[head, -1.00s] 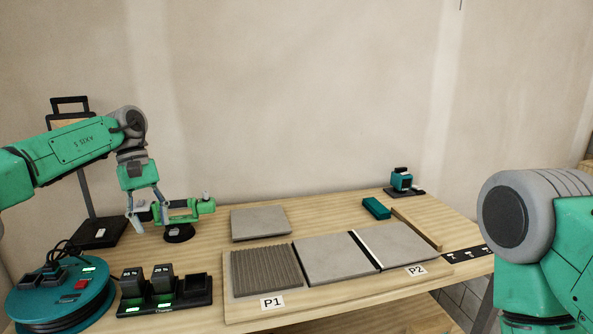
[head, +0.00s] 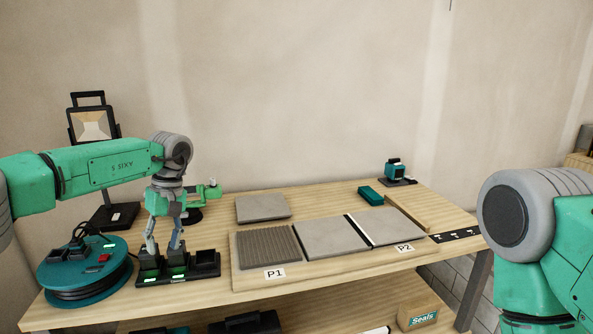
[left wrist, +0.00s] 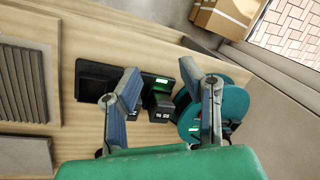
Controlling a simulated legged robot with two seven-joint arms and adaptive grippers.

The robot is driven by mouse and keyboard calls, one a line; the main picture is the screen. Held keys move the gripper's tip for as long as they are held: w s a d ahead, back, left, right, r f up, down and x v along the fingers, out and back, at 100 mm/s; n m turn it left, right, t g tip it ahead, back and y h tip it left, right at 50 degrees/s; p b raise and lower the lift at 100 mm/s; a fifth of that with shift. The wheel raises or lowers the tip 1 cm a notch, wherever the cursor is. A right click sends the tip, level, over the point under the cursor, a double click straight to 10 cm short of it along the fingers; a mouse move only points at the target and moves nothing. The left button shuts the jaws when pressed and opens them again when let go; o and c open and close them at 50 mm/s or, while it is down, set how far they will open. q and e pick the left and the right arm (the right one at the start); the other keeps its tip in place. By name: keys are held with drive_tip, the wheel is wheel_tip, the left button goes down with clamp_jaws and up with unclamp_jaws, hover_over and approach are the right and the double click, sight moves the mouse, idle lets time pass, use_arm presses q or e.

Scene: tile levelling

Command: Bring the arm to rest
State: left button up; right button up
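My left arm comes in from the left in the head view. Its gripper (head: 163,250) points down over the battery charger (head: 207,264), with its fingers apart in front of the batteries (head: 178,260). In the left wrist view the two fingers of this gripper (left wrist: 160,78) are spread wide. A dark battery (left wrist: 159,102) shows between and beyond them, and I see nothing gripped. Whether a finger touches the charger or a battery is unclear. My right arm shows at the right edge of the head view, with its gripper out of sight.
A teal cable reel (head: 85,280) stands left of the charger. A loose grey tile (head: 262,207), a ridged bed (head: 268,247) at P1 and laid tiles (head: 328,237) are to the right. A work lamp (head: 92,125) stands behind.

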use_arm(q)
drive_tip(key=s+d+f+m+t+y, duration=0.25)
drive_tip(key=f+t, duration=0.25)
drive_tip(key=f, duration=0.3)
drive_tip(key=s+d+f+m+t+y, duration=0.1)
drive_tip(key=d+f+m+t+y, duration=0.15)
drive_tip(key=d+f+t, duration=0.4)
drive_tip(key=s+f+m+g+h, duration=0.1)
drive_tip(key=s+f+m+h, duration=0.25)
drive_tip(key=s+f, duration=0.55)
drive_tip(key=s+a+f+g+h, duration=0.1)
drive_tip(key=s+a+g, duration=0.1)
drive_tip(key=s, duration=0.8)
drive_tip(key=s+a+f+m+g+h, duration=0.1)
drive_tip(key=s+a+g, duration=0.2)
drive_tip(key=s, duration=0.7)
drive_tip(key=s+a+f+g+h, duration=0.1)
drive_tip(key=s+a+g, duration=0.1)
drive_tip(key=s, duration=0.9)
drive_tip(key=shift+a+f+m+g, duration=0.2)
drive_tip(key=shift+a+m+g, duration=0.05)
drive_tip(key=shift+m+g, duration=0.1)
